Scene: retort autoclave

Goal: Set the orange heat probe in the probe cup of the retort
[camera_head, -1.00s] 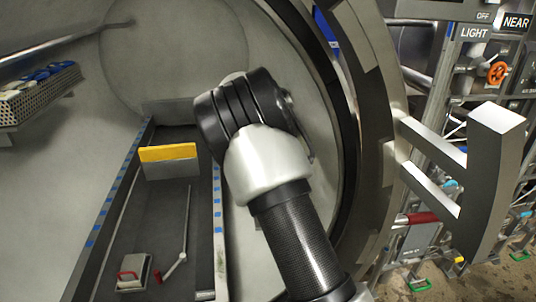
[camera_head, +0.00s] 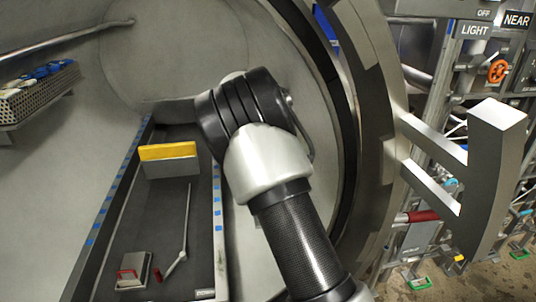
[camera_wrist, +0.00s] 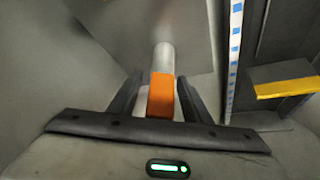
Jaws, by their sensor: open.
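In the wrist view, the orange heat probe (camera_wrist: 161,96) lies between the two dark fingers of my gripper (camera_wrist: 161,98). The fingers are open, with a gap visible on each side of the orange part. A pale grey cylinder (camera_wrist: 164,58) stands directly beyond the orange part, in line with it. I cannot tell whether this cylinder is the probe cup or part of the probe. In the head view my arm reaches into the round retort chamber (camera_head: 165,50) and hides my gripper and the probe.
A yellow-topped grey block (camera_head: 170,160) stands on the dark chamber floor (camera_head: 150,225). A small box with a red handle (camera_head: 132,272) and a thin jointed rod (camera_head: 186,225) lie nearer. A perforated tray (camera_head: 38,92) is at left. The heavy door handle (camera_head: 490,185) is at right.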

